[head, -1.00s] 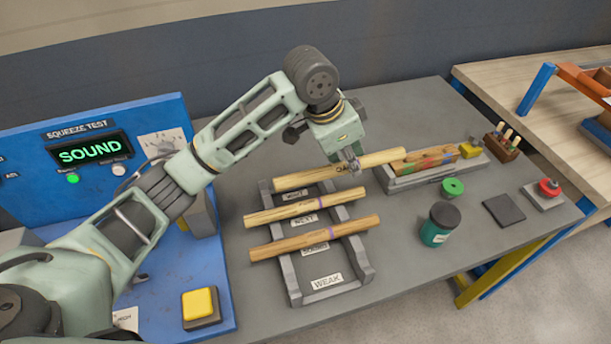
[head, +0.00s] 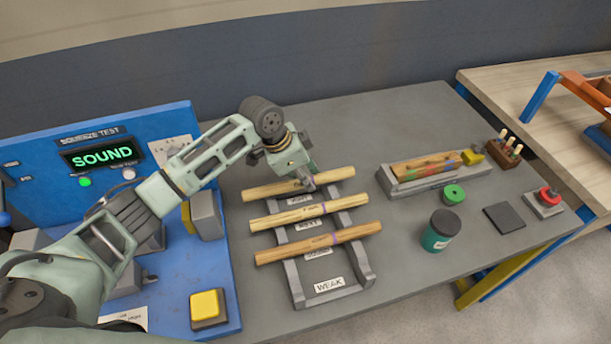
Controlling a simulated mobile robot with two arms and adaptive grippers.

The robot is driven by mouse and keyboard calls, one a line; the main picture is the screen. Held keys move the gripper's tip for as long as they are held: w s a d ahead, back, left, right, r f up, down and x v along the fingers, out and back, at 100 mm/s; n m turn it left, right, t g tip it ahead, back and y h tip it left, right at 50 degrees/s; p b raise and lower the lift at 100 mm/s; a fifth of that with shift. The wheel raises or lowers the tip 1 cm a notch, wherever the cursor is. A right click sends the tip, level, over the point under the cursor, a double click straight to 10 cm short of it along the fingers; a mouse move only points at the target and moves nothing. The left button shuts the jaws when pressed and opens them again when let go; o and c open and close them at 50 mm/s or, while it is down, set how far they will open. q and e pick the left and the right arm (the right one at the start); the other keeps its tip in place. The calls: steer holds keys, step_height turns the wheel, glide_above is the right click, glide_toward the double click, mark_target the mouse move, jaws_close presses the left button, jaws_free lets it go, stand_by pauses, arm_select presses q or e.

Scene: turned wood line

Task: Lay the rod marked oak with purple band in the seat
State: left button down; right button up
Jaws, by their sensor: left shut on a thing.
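My left gripper (head: 308,184) is shut on a pale wooden rod (head: 265,190) at the far end of the rack. The gripper covers part of this rod, and I see no purple band on its bare parts. I cannot tell whether it touches the rack. Two other rods lie across the grey rack (head: 361,262): a pale middle rod (head: 290,215) and a browner near rod (head: 300,248), each with a purple band right of its middle. Their wood markings are too small to read. I cannot tell which part is the seat. My right gripper is out of view.
A blue squeeze test station (head: 30,140) reading SOUND stands at left, with a yellow button (head: 207,304). A grey tray (head: 400,187) holding a colour-marked wooden piece lies right of the rack. A dark-lidded green jar (head: 438,235) stands nearer. The bench between rack and jar is clear.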

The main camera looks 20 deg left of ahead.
arm_select(q)
steer(key=shift+f, duration=0.6)
steer(key=c, duration=1.9)
jaws_free()
steer(key=shift+f, duration=0.15)
steer(key=shift+c, duration=0.2)
steer(key=o, duration=0.5)
steer(key=shift+c, duration=0.2)
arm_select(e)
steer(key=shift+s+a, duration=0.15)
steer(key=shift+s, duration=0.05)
